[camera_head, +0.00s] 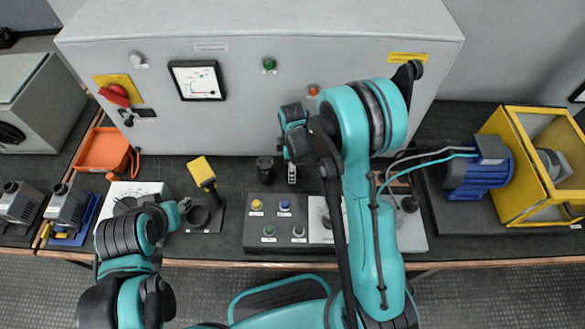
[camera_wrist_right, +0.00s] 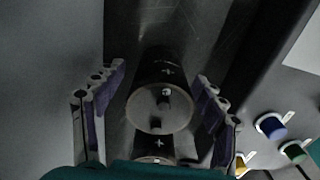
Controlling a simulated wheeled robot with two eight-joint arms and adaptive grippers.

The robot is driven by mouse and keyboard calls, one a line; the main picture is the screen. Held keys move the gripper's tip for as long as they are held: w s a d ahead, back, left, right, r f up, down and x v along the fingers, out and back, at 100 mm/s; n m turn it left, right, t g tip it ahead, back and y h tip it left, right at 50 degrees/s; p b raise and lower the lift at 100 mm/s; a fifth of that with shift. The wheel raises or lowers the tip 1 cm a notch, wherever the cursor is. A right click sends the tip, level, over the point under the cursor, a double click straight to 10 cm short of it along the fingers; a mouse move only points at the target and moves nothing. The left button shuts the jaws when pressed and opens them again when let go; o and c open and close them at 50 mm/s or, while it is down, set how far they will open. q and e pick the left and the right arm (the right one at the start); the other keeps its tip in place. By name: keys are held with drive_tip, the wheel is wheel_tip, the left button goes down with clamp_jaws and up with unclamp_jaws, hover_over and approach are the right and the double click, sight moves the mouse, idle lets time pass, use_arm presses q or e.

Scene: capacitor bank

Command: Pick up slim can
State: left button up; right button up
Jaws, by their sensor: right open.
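A dark can (camera_head: 265,168) stands on the bench in front of the grey cabinet in the head view. In the right wrist view a dark can with a plus mark (camera_wrist_right: 161,105) lies between the open fingers, and part of a second dark can top (camera_wrist_right: 155,148) shows below it. I cannot tell which of these is the slim can. My right gripper (camera_wrist_right: 158,100) is open with nothing clamped; in the head view it hangs beside the can, to its right (camera_head: 291,172). My left gripper (camera_head: 178,212) is at the left, over the bench's front, its jaws unclear.
A button box (camera_head: 275,222) stands in front of the cans. The grey cabinet (camera_head: 235,100) closes off the back. A blue motor (camera_head: 475,172) and yellow frame stand right.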

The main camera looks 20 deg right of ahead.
drive_tip(key=c, duration=1.6)
drive_tip(key=shift+r, duration=0.1)
